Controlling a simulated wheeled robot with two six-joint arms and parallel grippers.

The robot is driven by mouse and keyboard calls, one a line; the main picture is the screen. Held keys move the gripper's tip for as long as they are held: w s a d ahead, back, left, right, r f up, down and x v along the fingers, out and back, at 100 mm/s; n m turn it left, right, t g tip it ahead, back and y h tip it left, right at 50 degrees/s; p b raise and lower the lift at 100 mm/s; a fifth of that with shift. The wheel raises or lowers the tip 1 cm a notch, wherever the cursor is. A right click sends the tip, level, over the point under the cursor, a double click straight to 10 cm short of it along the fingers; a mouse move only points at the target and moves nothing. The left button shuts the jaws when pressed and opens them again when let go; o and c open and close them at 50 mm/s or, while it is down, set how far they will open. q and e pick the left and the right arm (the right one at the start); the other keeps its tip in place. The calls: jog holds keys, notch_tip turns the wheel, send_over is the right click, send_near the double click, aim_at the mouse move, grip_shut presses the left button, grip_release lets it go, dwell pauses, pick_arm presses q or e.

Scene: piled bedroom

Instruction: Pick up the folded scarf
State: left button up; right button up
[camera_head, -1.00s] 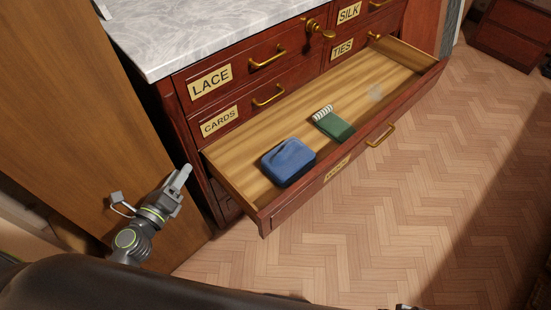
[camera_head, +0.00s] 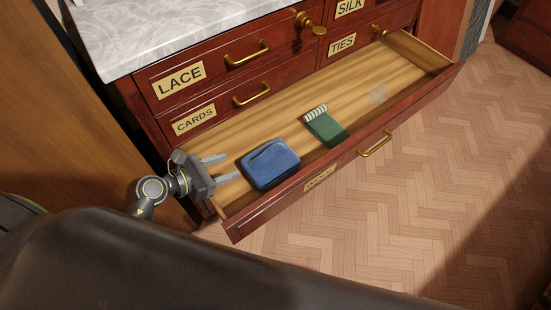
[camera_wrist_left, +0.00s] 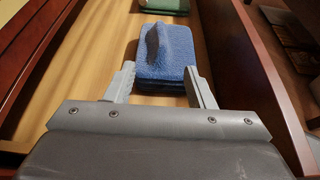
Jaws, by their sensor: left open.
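The folded scarf (camera_head: 269,164) is a blue, soft-looking bundle lying in the open drawer, near its left end. It also shows in the left wrist view (camera_wrist_left: 167,55), straight ahead between the fingertips. My left gripper (camera_head: 223,168) is open at the drawer's left end, with its fingers pointing right toward the scarf. In the left wrist view the open fingers (camera_wrist_left: 162,75) reach the scarf's near edge, one on each side; whether they touch it I cannot tell. My right gripper is not in view.
The open drawer (camera_head: 350,105) has a wooden floor and raised red-brown walls. A green notepad-like item (camera_head: 326,128) lies right of the scarf. The marble-topped cabinet (camera_head: 180,35) with brass handles rises behind. Parquet floor (camera_head: 400,210) is clear in front.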

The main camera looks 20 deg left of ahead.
aim_at(259, 155)
pick_arm(q)
jog(key=b+x, duration=0.1)
jog(key=x, duration=0.8)
jog(key=shift+w+d, duration=0.1)
jog(key=x, duration=0.4)
jog(key=shift+w+d+f+b, duration=0.15)
jog(key=shift+w+d+b, duration=0.1)
jog(key=shift+b, duration=0.15)
jog(key=shift+w+d+f, duration=0.15)
jog(key=shift+w+d, duration=0.1)
jog(key=shift+w, duration=0.1)
jog(key=shift+c, duration=1)
grip_shut()
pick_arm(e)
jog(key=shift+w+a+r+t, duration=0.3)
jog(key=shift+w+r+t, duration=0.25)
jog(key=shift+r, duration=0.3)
